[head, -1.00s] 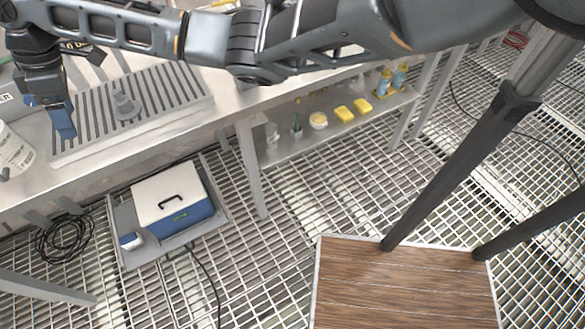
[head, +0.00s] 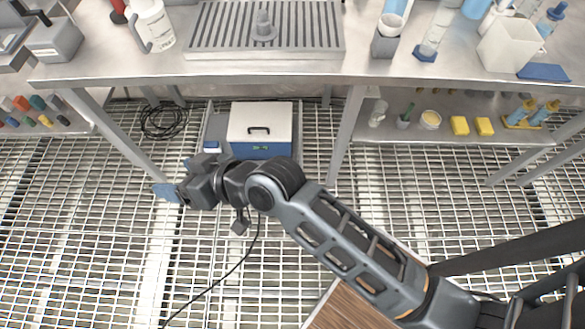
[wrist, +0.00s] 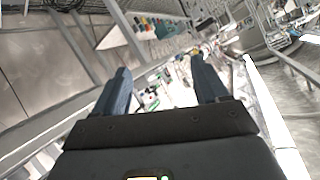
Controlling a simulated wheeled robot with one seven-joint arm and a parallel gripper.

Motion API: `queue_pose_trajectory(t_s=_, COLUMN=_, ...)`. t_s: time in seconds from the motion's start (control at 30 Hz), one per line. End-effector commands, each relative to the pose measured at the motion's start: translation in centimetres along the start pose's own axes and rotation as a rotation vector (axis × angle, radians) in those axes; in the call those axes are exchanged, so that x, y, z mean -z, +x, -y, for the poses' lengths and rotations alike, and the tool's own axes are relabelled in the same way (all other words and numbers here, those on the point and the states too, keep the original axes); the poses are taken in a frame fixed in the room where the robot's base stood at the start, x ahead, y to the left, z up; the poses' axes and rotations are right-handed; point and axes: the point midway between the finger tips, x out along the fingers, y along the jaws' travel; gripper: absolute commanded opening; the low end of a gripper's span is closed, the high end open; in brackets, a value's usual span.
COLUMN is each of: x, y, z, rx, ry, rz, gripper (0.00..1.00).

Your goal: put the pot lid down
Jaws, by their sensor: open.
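A small grey round piece with an upright knob, which looks like the pot lid (head: 263,27), sits knob up on the slotted grey drain tray (head: 215,42) on the steel bench. Nothing holds it. My gripper (head: 166,192) is in front of the bench and below its top, over the floor grating, well apart from the lid and to its lower left in the head view. In the wrist view my gripper (wrist: 162,85) has its two blue fingers spread, with nothing between them. The lid cannot be made out in the wrist view.
A white jug (head: 153,25) stands left of the tray; a grey holder (head: 385,42) and a white box (head: 507,45) stand right. Under the bench are a white and blue cool box (head: 260,130) and a shelf (head: 440,133) with yellow sponges. The grating before the bench is open.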

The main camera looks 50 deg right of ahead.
Motion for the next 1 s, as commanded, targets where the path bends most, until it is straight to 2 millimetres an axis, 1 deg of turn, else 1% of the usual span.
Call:
queue_pose_trajectory(t_s=0.03, x=-1.6, y=-1.8, z=0.3, rx=-0.025, ry=0.022, rz=-0.013, gripper=0.73)
queue_pose_trajectory(t_s=0.17, x=-4.3, y=-6.5, z=0.0, rx=-0.104, ry=0.052, rz=-0.061, gripper=0.73)
queue_pose_trajectory(t_s=0.2, x=-5.0, y=-8.2, z=-0.2, rx=-0.13, ry=0.055, rz=-0.074, gripper=0.73)
queue_pose_trajectory(t_s=0.27, x=-5.9, y=-10.7, z=-0.5, rx=-0.166, ry=0.055, rz=-0.092, gripper=0.73)
queue_pose_trajectory(t_s=0.3, x=-6.5, y=-12.4, z=-0.7, rx=-0.189, ry=0.051, rz=-0.103, gripper=0.73)
queue_pose_trajectory(t_s=0.33, x=-6.9, y=-13.8, z=-0.9, rx=-0.207, ry=0.046, rz=-0.111, gripper=0.73)
queue_pose_trajectory(t_s=0.43, x=-7.7, y=-18.3, z=-1.4, rx=-0.259, ry=0.018, rz=-0.136, gripper=0.73)
queue_pose_trajectory(t_s=0.47, x=-7.8, y=-19.7, z=-1.5, rx=-0.273, ry=0.006, rz=-0.144, gripper=0.73)
queue_pose_trajectory(t_s=0.5, x=-7.9, y=-21.6, z=-1.7, rx=-0.289, ry=-0.012, rz=-0.154, gripper=0.73)
queue_pose_trajectory(t_s=0.57, x=-7.8, y=-24.4, z=-1.9, rx=-0.311, ry=-0.045, rz=-0.166, gripper=0.73)
queue_pose_trajectory(t_s=0.6, x=-7.6, y=-26.2, z=-2.1, rx=-0.322, ry=-0.07, rz=-0.176, gripper=0.73)
queue_pose_trajectory(t_s=0.7, x=-6.8, y=-30.3, z=-2.2, rx=-0.337, ry=-0.134, rz=-0.196, gripper=0.73)
queue_pose_trajectory(t_s=0.8, x=-5.7, y=-33.4, z=-2.1, rx=-0.339, ry=-0.193, rz=-0.212, gripper=0.73)
queue_pose_trajectory(t_s=0.83, x=-5.4, y=-34.1, z=-2.1, rx=-0.338, ry=-0.209, rz=-0.217, gripper=0.73)
queue_pose_trajectory(t_s=0.9, x=-4.8, y=-35.4, z=-1.9, rx=-0.334, ry=-0.238, rz=-0.225, gripper=0.73)
queue_pose_trajectory(t_s=1.0, x=-4.2, y=-36.4, z=-1.8, rx=-0.329, ry=-0.262, rz=-0.232, gripper=0.73)
